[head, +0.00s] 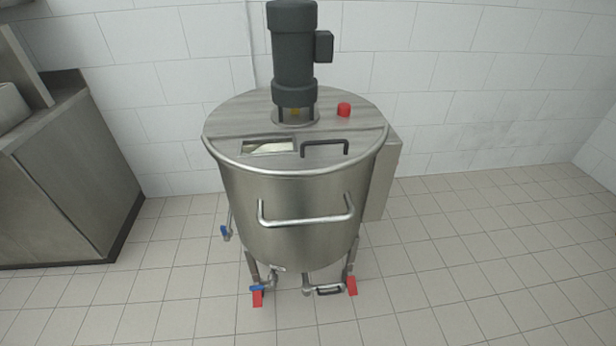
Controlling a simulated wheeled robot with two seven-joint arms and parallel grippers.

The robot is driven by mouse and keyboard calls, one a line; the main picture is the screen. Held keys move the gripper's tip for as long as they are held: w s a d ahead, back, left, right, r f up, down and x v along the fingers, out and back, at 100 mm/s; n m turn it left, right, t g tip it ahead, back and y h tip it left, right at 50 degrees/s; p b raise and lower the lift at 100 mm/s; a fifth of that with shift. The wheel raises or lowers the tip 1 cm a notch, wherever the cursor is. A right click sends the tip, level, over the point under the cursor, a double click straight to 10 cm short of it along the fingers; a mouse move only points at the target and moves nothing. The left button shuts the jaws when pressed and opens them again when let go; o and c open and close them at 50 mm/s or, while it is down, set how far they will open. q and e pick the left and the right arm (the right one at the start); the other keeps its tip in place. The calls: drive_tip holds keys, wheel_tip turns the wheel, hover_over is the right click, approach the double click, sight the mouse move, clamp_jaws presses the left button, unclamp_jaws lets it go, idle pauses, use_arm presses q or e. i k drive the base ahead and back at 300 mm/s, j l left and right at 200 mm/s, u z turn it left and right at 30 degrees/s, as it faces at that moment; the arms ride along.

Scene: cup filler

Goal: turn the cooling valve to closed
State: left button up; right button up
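A steel tank (290,225) stands on legs in the middle of the head view. A small valve with a blue handle (225,232) is on its left side. Another blue valve handle (257,288) sits low at the front left, close to a red piece (257,299). No label shows which one is the cooling valve, and the handles are too small to tell open from closed. Neither of my grippers is in view.
A dark motor (292,50) stands on the lid, with a black lid handle (325,148) and a red knob (344,109). A steel bar (305,222) juts from the tank's front. A steel cabinet (70,170) is at the left. The tiled floor (490,250) at right is clear.

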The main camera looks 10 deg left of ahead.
sight(226, 237)
drive_tip(key=j+u, duration=0.1)
drive_tip(key=u, duration=0.65)
drive_tip(key=i+j+u, duration=0.1)
drive_tip(key=u, duration=0.25)
